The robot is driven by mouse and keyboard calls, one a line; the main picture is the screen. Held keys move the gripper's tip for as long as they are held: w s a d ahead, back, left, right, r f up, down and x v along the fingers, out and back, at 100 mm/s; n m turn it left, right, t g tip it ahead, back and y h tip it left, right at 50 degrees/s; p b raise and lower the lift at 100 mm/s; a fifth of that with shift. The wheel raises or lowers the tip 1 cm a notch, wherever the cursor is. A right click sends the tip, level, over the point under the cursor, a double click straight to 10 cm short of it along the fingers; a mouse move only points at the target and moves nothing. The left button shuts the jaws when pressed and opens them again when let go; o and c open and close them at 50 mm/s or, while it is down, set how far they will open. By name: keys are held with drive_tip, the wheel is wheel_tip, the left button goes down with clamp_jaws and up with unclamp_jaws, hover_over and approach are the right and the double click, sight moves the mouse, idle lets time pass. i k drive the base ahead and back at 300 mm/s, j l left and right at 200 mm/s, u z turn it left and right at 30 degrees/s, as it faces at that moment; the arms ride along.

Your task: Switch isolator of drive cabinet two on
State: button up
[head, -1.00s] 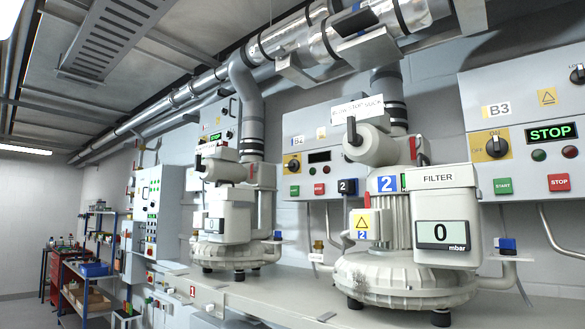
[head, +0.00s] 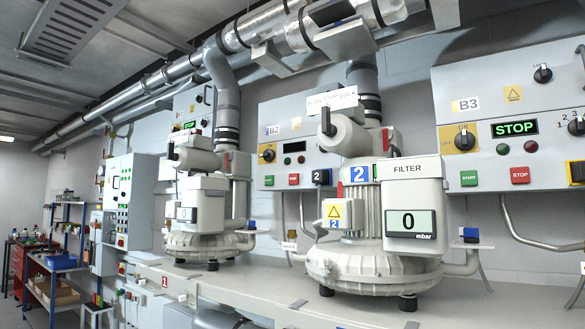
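The B2 drive cabinet (head: 297,130) is a light grey box on the wall behind the blowers, partly hidden by the middle blower. Its isolator (head: 268,154) is a small black rotary knob on a yellow plate at the cabinet's left side. The knob is too small to read its position. The B2 display (head: 294,147) is dark. Below it are a green button (head: 268,180) and a red button (head: 294,179). My gripper is not in view.
The blower marked 2 (head: 365,262) stands on the bench (head: 245,297) in front of B2. Cabinet B3 (head: 500,97) is at right, with a similar yellow isolator (head: 464,138) and a lit green STOP display (head: 521,129). Another blower (head: 200,243) and shelves (head: 55,270) are at left.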

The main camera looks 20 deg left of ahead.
sight(269, 155)
drive_tip(key=i+j+u, duration=0.15)
drive_tip(key=j, duration=0.35)
drive_tip(key=i+j+u, duration=0.15)
drive_tip(key=i+j, duration=0.15)
drive_tip(key=j, duration=0.2)
drive_tip(key=i+j+u, duration=0.15)
drive_tip(key=j, duration=0.3)
drive_tip(key=i+j+u, duration=0.15)
drive_tip(key=i+j, duration=0.25)
